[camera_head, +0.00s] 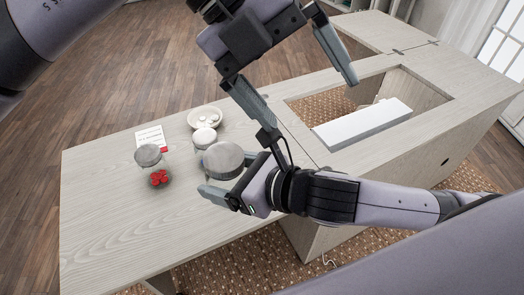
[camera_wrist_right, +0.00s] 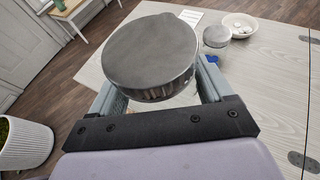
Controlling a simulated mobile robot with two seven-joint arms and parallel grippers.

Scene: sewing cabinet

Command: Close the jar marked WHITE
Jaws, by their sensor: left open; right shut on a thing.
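My right gripper (camera_head: 226,180) is shut on a round thing with a grey lid (camera_head: 223,159); the lid fills the middle of the right wrist view (camera_wrist_right: 150,52). What lies under that lid is mostly hidden, so I cannot tell if it is a whole jar. My left gripper (camera_head: 312,108) is open and empty, up and to the right of it. A small jar with a pale top (camera_head: 204,137) stands behind the held thing. A jar with a grey lid (camera_head: 148,155) and red contents stands to the left. I cannot read WHITE on any of them.
A bowl with white pieces (camera_head: 204,117) stands behind the jars. A white card (camera_head: 150,137) lies on the table (camera_head: 110,225) near it. A cabinet opening with a white block (camera_head: 362,123) is to the right. The table's left front is clear.

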